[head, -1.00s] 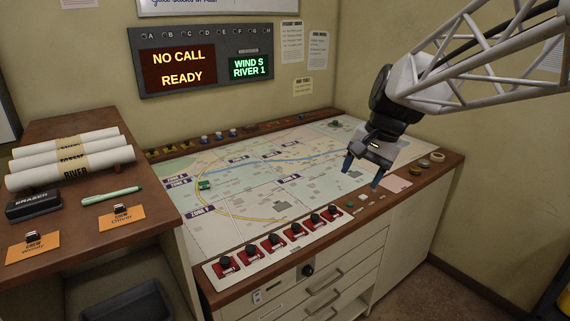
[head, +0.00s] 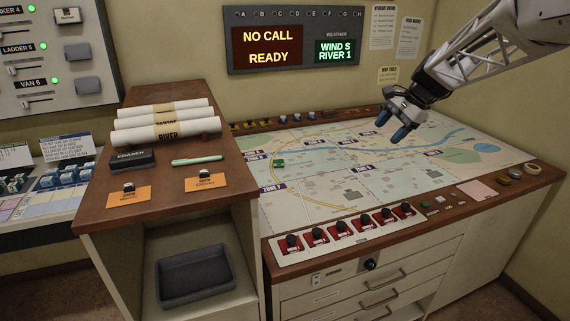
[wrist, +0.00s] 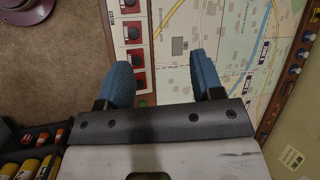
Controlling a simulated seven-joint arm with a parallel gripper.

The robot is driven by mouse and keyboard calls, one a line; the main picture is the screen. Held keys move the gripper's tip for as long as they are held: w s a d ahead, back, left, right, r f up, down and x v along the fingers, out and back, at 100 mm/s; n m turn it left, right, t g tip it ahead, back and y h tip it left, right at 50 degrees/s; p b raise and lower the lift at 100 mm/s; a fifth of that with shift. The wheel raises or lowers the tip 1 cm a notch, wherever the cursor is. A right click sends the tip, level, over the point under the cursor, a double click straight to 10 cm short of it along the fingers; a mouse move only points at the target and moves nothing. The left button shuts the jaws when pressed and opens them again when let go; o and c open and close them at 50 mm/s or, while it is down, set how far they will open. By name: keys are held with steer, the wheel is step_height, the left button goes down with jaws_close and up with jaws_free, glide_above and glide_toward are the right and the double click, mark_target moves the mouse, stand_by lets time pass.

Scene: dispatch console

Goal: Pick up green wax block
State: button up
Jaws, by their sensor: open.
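A small green piece (head: 424,204), which looks like the green wax block, lies on the wooden front ledge of the map table, right of the red-based switches. A green spot on the ledge beside my left finger in the wrist view (wrist: 143,103) appears to be the same piece, partly hidden. My gripper (head: 392,126) is open and empty, above the map and well apart from the block. Its two blue fingers also show in the wrist view (wrist: 158,62), pointing away from the camera. Another small green object (head: 279,163) sits on the left part of the map.
A white piece (head: 439,199), a pink sheet (head: 476,188) and round rolls (head: 515,174) lie along the same ledge. The red-based switches (head: 349,229) line the table's front. A wooden cabinet (head: 225,163) with paper rolls (head: 166,127) stands left. A grey bin (head: 196,275) is on its shelf.

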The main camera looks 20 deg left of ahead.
steer(key=w+a+f+m+g+y, duration=0.1)
steer(key=w+a+f+y, duration=0.1)
steer(key=w+a+f, duration=0.5)
steer(key=w+a+f+m+g+y, duration=0.1)
steer(key=w+a+f+m+g, duration=0.15)
steer(key=w+a, duration=0.9)
steer(key=m+g+y, duration=0.2)
steer(key=y, duration=0.1)
glide_toward(281, 160)
steer(key=x, duration=0.3)
steer(key=shift+s+a+r+n, duration=0.1)
steer(key=shift+s+a+n, duration=0.05)
steer(key=shift+a+n, duration=0.1)
steer(key=shift+x, duration=1.25)
steer(key=shift+s, duration=0.1)
steer(key=shift+x, duration=2.55)
